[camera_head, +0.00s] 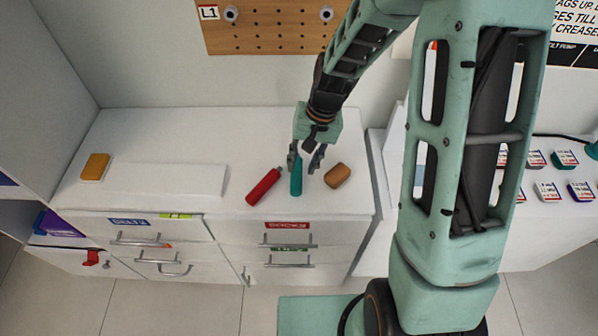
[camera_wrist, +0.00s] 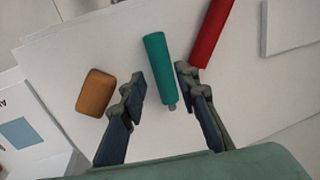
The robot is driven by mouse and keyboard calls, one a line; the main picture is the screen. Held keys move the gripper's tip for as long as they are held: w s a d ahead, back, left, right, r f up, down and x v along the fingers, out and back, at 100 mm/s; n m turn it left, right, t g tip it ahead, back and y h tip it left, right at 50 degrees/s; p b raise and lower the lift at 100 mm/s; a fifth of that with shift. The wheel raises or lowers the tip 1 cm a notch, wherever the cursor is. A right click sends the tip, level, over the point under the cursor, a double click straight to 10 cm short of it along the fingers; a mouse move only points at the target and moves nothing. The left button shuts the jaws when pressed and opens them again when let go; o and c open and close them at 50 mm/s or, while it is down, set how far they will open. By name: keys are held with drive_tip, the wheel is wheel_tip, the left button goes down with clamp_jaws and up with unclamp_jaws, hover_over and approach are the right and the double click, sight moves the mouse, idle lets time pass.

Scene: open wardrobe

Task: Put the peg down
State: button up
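A teal peg (camera_head: 296,180) lies on the white cabinet top, its far end hidden by my gripper (camera_head: 305,161) in the head view. In the wrist view the teal peg (camera_wrist: 157,62) lies between the tips of my gripper (camera_wrist: 159,79). The fingers are spread, with white surface showing on both sides of the peg, so my gripper is open and not clamped on it. Whether a finger touches the peg lightly I cannot tell.
A red cylinder (camera_head: 263,187) lies just left of the peg and a brown-orange block (camera_head: 337,175) just right. A white flat slab (camera_head: 165,179) and a yellow-orange block (camera_head: 95,167) are farther left. Drawers with handles (camera_head: 290,241) are below the front edge. A pegboard (camera_head: 265,32) hangs behind.

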drive_tip(key=v, duration=0.6)
drive_tip(key=shift+r, duration=0.2)
